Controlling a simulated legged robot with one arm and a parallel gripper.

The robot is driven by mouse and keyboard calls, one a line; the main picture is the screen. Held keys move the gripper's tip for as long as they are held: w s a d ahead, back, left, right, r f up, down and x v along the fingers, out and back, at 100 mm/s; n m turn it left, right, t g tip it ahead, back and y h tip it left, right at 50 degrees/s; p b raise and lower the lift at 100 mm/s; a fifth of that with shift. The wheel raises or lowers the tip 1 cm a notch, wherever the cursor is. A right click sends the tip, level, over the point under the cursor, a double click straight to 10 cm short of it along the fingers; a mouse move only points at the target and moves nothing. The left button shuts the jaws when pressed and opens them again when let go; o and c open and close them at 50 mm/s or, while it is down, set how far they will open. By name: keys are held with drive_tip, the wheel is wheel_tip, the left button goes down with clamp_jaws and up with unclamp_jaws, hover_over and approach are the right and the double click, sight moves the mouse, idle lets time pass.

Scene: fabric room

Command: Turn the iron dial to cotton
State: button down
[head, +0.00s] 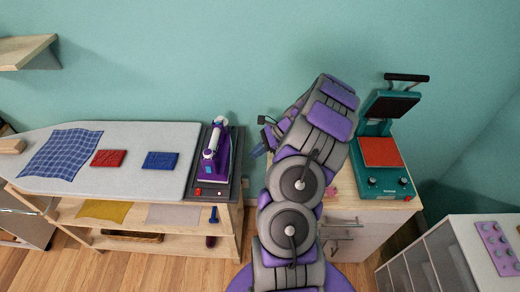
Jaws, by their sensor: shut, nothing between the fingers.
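The iron (213,158) is purple and white and stands on a dark station (232,165) at the right end of the ironing board. A small red switch and a glowing light show on the front edge of the station. The iron's dial and its marks are too small to make out. My gripper (264,139) is to the right of the iron, apart from it, partly hidden by my own arm. It is shut and empty.
The ironing board (120,185) holds a blue checked cloth (62,152), a red folded cloth (108,158) and a blue folded cloth (160,161). A teal heat press (383,182) stands on a cabinet at the right. Shelves (440,262) stand at the front right.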

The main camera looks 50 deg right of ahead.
sight(230, 165)
drive_tip(key=w+a+f, duration=0.1)
drive_tip(key=a, duration=0.1)
drive_tip(key=w+a+b, duration=0.1)
drive_tip(key=a, duration=0.1)
drive_tip(key=w+a+f+b, duration=0.1)
drive_tip(key=w+a, duration=0.1)
drive_tip(key=shift+a+f, duration=0.3)
drive_tip(key=shift+a, duration=0.05)
drive_tip(key=shift+d+f, duration=0.1)
drive_tip(key=shift+d, duration=0.5)
drive_tip(key=shift+w+a+r+p, duration=0.2)
drive_tip(key=shift+a+r+p, duration=0.05)
drive_tip(key=shift+a+p, duration=0.5)
drive_tip(key=shift+w+a+p, duration=0.25)
drive_tip(key=shift+a+p, duration=0.25)
drive_tip(key=shift+d+f, duration=0.15)
drive_tip(key=shift+f, duration=0.05)
drive_tip(key=shift+d, duration=0.1)
